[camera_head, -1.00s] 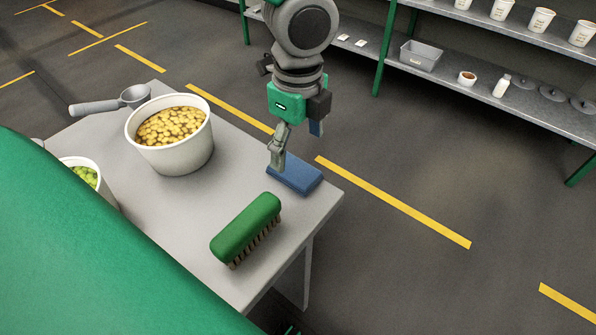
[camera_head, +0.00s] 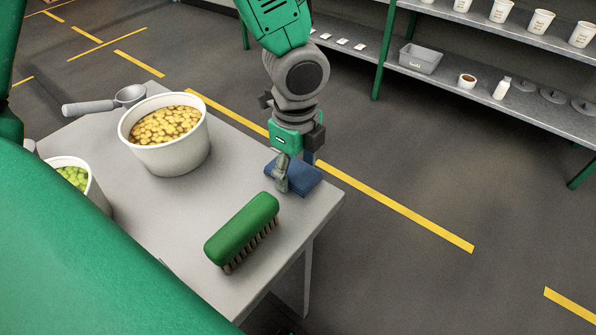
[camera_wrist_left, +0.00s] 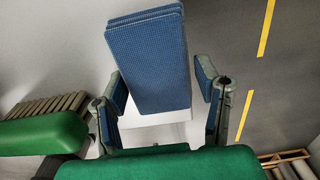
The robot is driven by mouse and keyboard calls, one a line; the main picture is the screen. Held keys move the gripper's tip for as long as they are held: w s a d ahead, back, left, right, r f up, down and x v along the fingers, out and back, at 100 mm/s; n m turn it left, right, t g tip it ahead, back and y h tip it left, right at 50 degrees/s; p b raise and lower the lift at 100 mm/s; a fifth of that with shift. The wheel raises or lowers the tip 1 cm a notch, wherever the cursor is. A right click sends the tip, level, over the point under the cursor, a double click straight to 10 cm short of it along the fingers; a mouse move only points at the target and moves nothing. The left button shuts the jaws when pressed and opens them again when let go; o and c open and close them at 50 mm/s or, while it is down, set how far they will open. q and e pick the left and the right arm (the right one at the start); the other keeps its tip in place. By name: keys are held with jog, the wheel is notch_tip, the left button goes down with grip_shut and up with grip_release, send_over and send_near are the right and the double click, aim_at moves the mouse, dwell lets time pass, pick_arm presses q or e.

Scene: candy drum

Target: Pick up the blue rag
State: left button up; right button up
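The blue rag (camera_head: 302,178) is a folded, flat block lying near the far right edge of the grey table (camera_head: 225,290). My left gripper (camera_head: 292,182) is down at the rag and covers part of it in the head view. In the left wrist view the rag (camera_wrist_left: 150,60) reaches in between the two blue-padded fingers of the left gripper (camera_wrist_left: 164,92). The fingers are apart. A gap shows between the rag and the right-hand finger; the left-hand finger is close beside the rag, and contact cannot be told. My right gripper is not in view.
A green brush (camera_head: 242,230) lies close in front of the rag. A white tub of yellow candies (camera_head: 172,160), a metal scoop (camera_head: 95,106) and a tub with green contents (camera_head: 98,197) stand to the left. Shelves (camera_head: 480,92) with cups are beyond open floor.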

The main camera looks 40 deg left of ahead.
aim_at(293, 168)
pick_arm(q)
jog(key=shift+a, duration=0.35)
jog(key=c, duration=0.4)
jog(key=shift+a+f, duration=0.15)
jog(key=shift+a, duration=0.15)
jog(key=r+p, duration=0.1)
jog(key=r, duration=0.5)
jog(key=r+p, duration=0.1)
jog(key=r, duration=0.2)
jog(key=shift+d+p, duration=0.3)
jog(key=shift+p, duration=0.05)
jog(key=shift+a+r, duration=0.15)
jog(key=shift+r, duration=0.4)
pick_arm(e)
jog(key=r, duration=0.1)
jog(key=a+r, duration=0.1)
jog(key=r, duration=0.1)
pick_arm(q)
jog(key=shift+d, duration=0.2)
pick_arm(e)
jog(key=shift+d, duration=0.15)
